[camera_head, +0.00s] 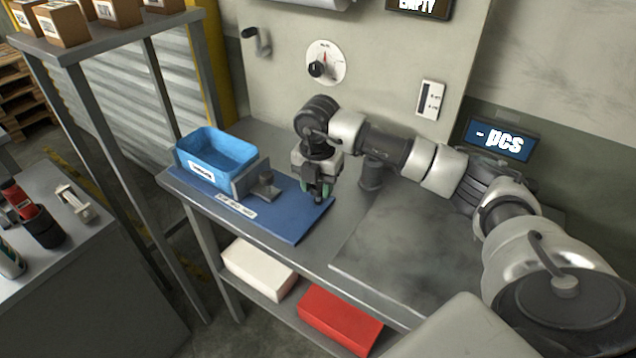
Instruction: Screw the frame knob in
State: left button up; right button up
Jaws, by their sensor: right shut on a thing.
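My right gripper (318,188) points down over the right end of the blue mat (290,221) on the bench. It is shut on a small dark piece that looks like the frame knob (318,193), mostly hidden between the fingers. I cannot tell whether the piece touches the mat or what is under it. A grey angled bracket (265,188), perhaps the frame, stands on the mat to the left of the gripper, apart from it. My left gripper is not in view.
A blue bin (205,178) stands at the bench's left end. The grey bench top (395,262) at the front right is clear. A white box (258,268) and a red box (340,318) sit on the lower shelf.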

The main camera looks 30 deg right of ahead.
aim_at(318, 186)
jog(key=shift+w+d+r+m, duration=0.1)
jog(key=shift+r+m, duration=0.05)
jog(key=shift+m, duration=0.4)
jog(key=shift+w+r+m, duration=0.1)
jog(key=shift+m, duration=0.45)
jog(key=o, duration=0.9)
jog(key=shift+s+f, duration=0.1)
jog(key=shift+s, duration=0.05)
jog(key=shift+o, duration=0.2)
notch_tip(318, 186, up, 11)
jog(key=b, duration=0.1)
